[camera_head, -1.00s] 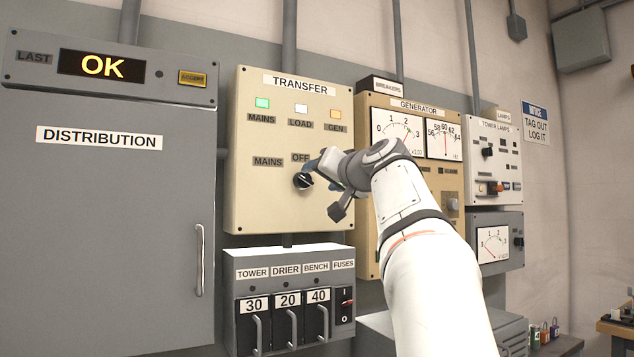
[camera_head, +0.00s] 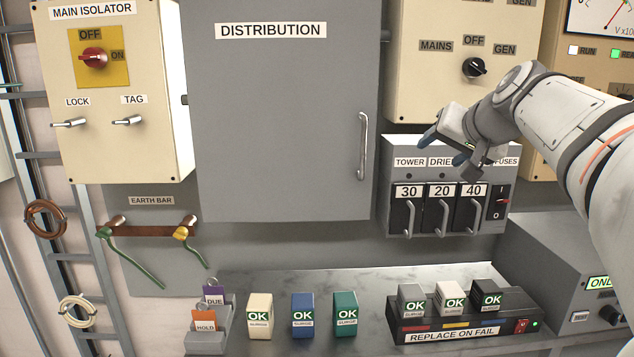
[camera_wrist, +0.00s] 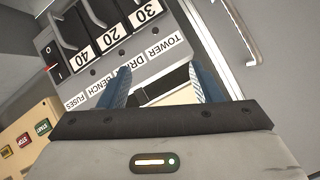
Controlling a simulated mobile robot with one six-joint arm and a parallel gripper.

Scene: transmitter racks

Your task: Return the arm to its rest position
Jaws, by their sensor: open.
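My white arm reaches in from the right side of the head view, bent at the wrist. My gripper (camera_head: 447,148) is in front of the top of the fuse box (camera_head: 390,185), below the transfer panel (camera_head: 405,95). In the wrist view its two blue fingers (camera_wrist: 157,88) stand apart with nothing between them. The fuse box labels and the numbers 30, 20 and 40 appear upside down beyond the fingers. The transfer knob (camera_head: 474,68) is apart from my gripper. Part of the fuse box's label strip is hidden behind my gripper in the head view.
The grey distribution cabinet (camera_head: 285,120) stands left of my gripper. Below is a bench (camera_head: 375,277) with OK-marked blocks (camera_head: 303,316) and a black rack (camera_head: 400,334). A grey unit (camera_head: 560,260) stands at the right, under my arm. The main isolator (camera_head: 120,150) is at left.

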